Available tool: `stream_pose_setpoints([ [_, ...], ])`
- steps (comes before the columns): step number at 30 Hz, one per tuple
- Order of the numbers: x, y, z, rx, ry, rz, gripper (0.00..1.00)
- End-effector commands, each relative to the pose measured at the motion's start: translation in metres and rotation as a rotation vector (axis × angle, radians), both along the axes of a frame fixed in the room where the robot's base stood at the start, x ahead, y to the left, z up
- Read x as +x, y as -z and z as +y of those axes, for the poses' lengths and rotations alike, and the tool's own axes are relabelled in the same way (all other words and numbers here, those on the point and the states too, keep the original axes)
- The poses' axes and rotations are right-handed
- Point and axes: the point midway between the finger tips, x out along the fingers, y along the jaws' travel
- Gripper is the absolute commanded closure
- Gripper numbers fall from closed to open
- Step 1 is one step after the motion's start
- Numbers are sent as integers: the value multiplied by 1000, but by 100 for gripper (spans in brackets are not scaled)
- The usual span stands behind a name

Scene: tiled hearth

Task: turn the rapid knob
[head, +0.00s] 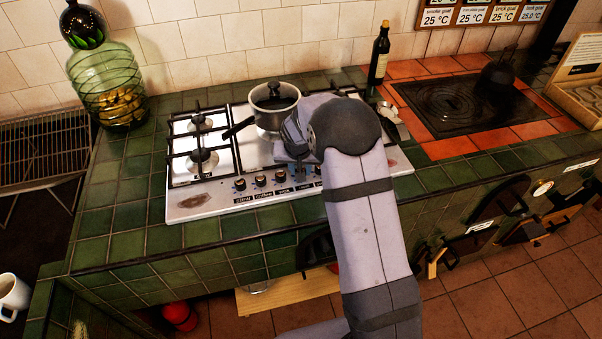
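The steel gas hob (205,199) lies on the green tiled counter, with a row of dark knobs along its front edge. Several knobs show left of my arm, among them the leftmost one (240,184) and a middle one (281,176). Small labels sit beneath them, too small to read, so I cannot tell which is the rapid knob. My arm covers the right part of the hob and may hide more knobs. My gripper (293,152) is over the hob just behind the right end of the visible knobs. Its fingers are mostly hidden, and contact cannot be told.
A lidded pot (273,105) stands on the hob close behind my gripper. A dark bottle (379,56) stands at the back, and a large green glass jar (107,85) at the left. A dark cooking plate (465,103) is set in orange tiles at right. The front-left counter is clear.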

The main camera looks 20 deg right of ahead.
Motion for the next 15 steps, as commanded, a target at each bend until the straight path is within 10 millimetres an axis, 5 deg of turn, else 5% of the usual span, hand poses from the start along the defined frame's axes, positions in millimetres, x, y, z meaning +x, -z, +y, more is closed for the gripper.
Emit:
stream_pose_setpoints([
  [15,3,4,4,1,470,-3,96],
])
